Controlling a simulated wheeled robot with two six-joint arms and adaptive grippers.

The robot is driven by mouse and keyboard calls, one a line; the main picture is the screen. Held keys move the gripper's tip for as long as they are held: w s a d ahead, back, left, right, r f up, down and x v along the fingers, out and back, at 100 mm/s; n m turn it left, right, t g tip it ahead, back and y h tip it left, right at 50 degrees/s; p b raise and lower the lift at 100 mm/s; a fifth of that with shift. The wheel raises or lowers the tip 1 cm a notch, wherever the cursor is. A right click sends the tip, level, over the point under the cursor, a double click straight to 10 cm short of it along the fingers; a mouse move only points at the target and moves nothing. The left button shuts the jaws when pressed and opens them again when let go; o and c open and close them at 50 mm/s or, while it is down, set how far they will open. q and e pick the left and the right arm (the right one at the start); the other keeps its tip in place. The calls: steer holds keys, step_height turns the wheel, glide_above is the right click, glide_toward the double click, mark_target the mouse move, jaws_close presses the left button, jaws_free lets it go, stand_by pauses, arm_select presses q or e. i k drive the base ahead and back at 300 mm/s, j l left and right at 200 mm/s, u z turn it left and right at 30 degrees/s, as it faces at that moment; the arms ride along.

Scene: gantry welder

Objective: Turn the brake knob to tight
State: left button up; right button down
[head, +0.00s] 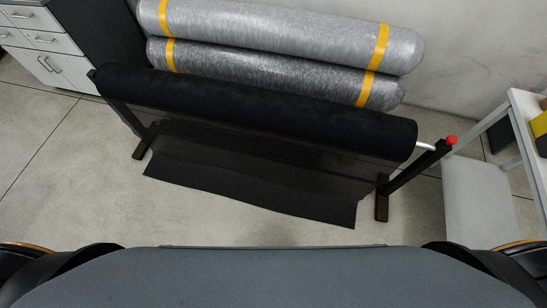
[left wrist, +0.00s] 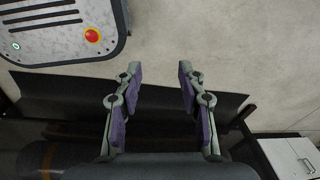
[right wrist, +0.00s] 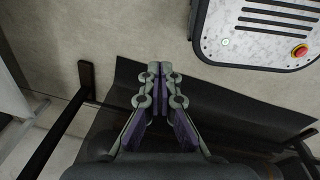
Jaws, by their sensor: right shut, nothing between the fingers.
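The brake knob (head: 451,140) is a small red knob at the top of the right post of a dark roll stand (head: 410,170), in the head view. A black roll (head: 260,105) lies across the stand on a pale rod, with a black sheet (head: 250,175) hanging from it to the floor. My left gripper (left wrist: 158,75) is open and empty in the left wrist view. My right gripper (right wrist: 160,72) is shut and empty in the right wrist view. Neither gripper shows in the head view, and I do not see the brake knob in the wrist views.
Two wrapped grey rolls (head: 280,20) with yellow bands lie behind the stand against the wall. A white cabinet (head: 40,50) stands at the far left and a white shelf frame (head: 525,130) at the right. The floor (head: 80,190) before the stand is clear.

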mark_target(452, 139)
steer(key=z, duration=1.75)
